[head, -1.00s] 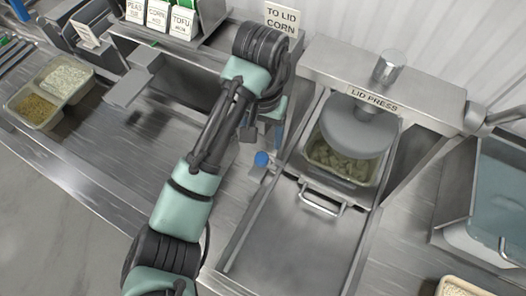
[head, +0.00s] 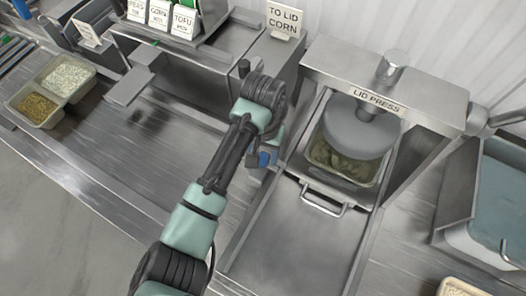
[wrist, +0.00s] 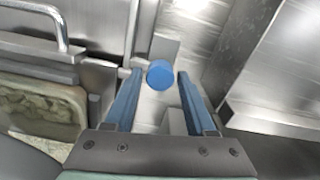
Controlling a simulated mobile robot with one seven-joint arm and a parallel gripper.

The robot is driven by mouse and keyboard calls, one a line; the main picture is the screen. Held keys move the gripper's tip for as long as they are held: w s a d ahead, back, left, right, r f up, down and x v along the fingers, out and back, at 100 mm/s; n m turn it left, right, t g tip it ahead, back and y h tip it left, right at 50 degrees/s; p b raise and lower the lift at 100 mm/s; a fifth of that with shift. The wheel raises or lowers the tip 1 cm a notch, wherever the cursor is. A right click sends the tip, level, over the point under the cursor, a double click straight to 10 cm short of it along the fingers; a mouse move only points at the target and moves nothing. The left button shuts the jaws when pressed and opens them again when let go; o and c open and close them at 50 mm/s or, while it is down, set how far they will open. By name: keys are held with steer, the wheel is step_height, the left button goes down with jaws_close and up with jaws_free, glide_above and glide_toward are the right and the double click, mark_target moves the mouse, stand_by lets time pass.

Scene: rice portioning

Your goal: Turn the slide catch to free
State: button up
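The slide catch (wrist: 160,74) shows in the wrist view as a round blue knob beside a grey metal plate. The knob lies between the tips of my gripper's two blue fingers (wrist: 160,80), with a gap to the right finger; contact at the left finger I cannot tell. My gripper is open. In the head view my gripper (head: 264,160) is low over the catch, left of the press slide, and mostly covers the knob. The slide (head: 297,240) has a bar handle (head: 322,200) at its front edge near the press.
The lid press (head: 357,128) stands right of my gripper, its round plate over a tub of greenish food (head: 340,163). A two-part tub (head: 52,88) sits far left. The counter left of my arm (head: 165,130) is clear.

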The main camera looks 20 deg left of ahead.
jaws_close()
steer(key=m+p, duration=0.1)
steer(key=m, duration=0.2)
steer(key=shift+d+r+m+p, duration=0.1)
steer(key=shift+m+p, duration=0.25)
steer(key=shift+m, duration=0.05)
steer(key=m+p, duration=0.2)
steer(key=m, duration=0.3)
steer(key=shift+m, duration=0.3)
steer(key=m+p, duration=0.1)
steer(key=m, duration=0.3)
steer(key=shift+m+p, duration=0.7)
steer(key=shift+m, duration=1.6)
